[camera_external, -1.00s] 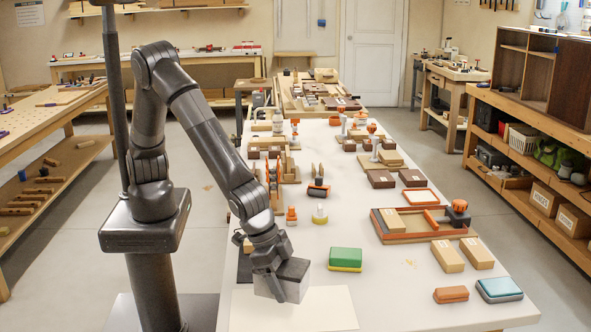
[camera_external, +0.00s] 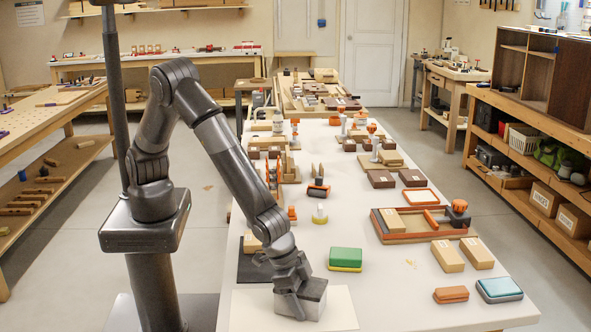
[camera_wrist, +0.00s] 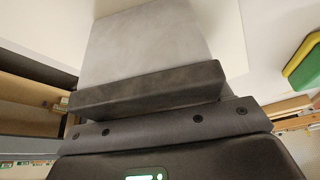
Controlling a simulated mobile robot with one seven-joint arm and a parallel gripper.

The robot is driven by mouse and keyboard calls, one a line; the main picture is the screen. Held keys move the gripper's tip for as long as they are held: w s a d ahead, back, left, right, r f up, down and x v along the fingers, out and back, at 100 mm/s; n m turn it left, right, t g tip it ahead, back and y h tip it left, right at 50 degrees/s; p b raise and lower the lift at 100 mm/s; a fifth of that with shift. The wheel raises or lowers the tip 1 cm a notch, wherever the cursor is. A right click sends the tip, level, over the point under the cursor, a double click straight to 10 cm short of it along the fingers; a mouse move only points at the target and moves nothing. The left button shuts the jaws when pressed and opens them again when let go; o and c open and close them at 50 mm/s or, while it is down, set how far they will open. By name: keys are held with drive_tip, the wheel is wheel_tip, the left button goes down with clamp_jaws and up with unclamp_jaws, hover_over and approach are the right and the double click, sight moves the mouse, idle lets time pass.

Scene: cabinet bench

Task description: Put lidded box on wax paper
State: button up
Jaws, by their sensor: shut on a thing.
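The lidded box (camera_external: 313,299) is grey with a darker lid. My gripper (camera_external: 289,290) is shut on it. In the external view the box is over the wax paper (camera_external: 246,312), a pale sheet at the near left of the white table. The box looks upright and low; I cannot tell whether its underside touches the paper. In the wrist view the box (camera_wrist: 150,45) fills the upper middle, with a dark gripper part (camera_wrist: 150,88) across it. The pale sheet (camera_wrist: 285,18) shows to the right of the box. Part of the box is hidden behind my gripper.
A dark mat (camera_external: 252,272) lies just behind the paper. A green and yellow block (camera_external: 345,259) stands to the right of the box. An orange-brown block (camera_external: 451,295) and a blue-topped box (camera_external: 499,289) sit farther right. The front middle of the table is clear.

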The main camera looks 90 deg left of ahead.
drive_tip(key=shift+f, duration=0.15)
drive_tip(key=o, duration=1.3)
drive_tip(key=v, duration=1.1)
drive_tip(key=shift+s+r, duration=0.2)
drive_tip(key=shift+r, duration=0.15)
drive_tip(key=shift+a+r, duration=0.1)
drive_tip(key=shift+r, duration=0.2)
